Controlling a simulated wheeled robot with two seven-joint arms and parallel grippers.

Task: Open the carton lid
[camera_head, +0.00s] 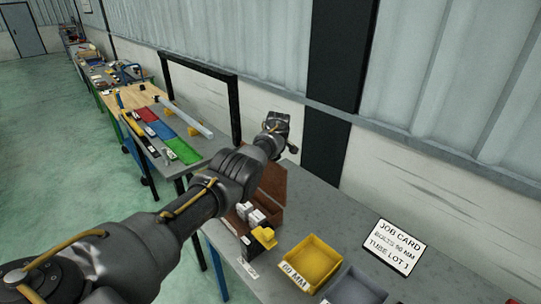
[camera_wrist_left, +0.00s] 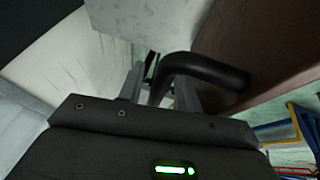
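The carton is brown, with its lid (camera_head: 272,181) standing up at the back, partly hidden by my left arm in the head view. In the left wrist view, a brown panel, likely this lid (camera_wrist_left: 270,35), fills the upper right. My left gripper (camera_head: 278,122) is beyond the carton, close to the wall side of the table. My right gripper is not in view.
White boxes (camera_head: 250,211) and a yellow piece (camera_head: 264,236) are at the carton's near side. A yellow bin (camera_head: 311,262), a grey bin (camera_head: 355,288) and a job card (camera_head: 394,247) are to the right.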

